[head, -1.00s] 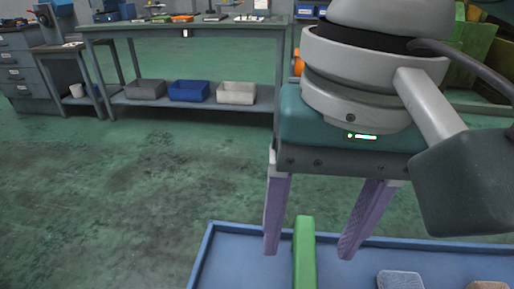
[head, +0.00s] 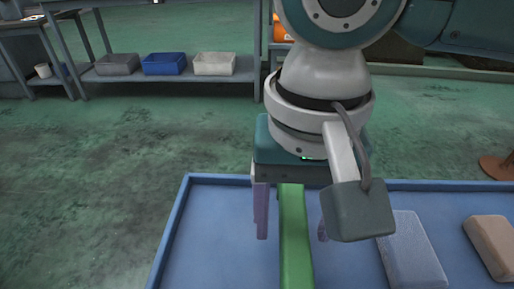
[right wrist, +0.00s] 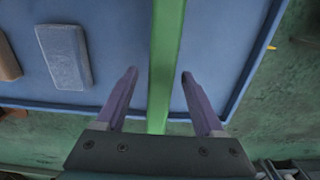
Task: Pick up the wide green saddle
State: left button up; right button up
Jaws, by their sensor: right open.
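The green saddle (head: 294,240) is a long bright green bar in the blue tray, running toward the bottom of the head view, where its near end is cut off. My right gripper (head: 291,232) is open, with one purple finger on each side of the bar's far part. In the right wrist view the green bar (right wrist: 165,60) passes between the two fingers (right wrist: 157,78), with a gap on both sides. In the head view the right finger is mostly hidden behind my wrist camera housing. My left gripper is not in view.
The blue tray (head: 215,215) also holds a grey-blue block (head: 412,250) and a tan block (head: 492,245) to the right of the bar. Its left part is bare. A workbench with grey, blue (head: 164,64) and pale bins stands behind, across open green floor.

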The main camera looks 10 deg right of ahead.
grip_shut()
dwell(0.6)
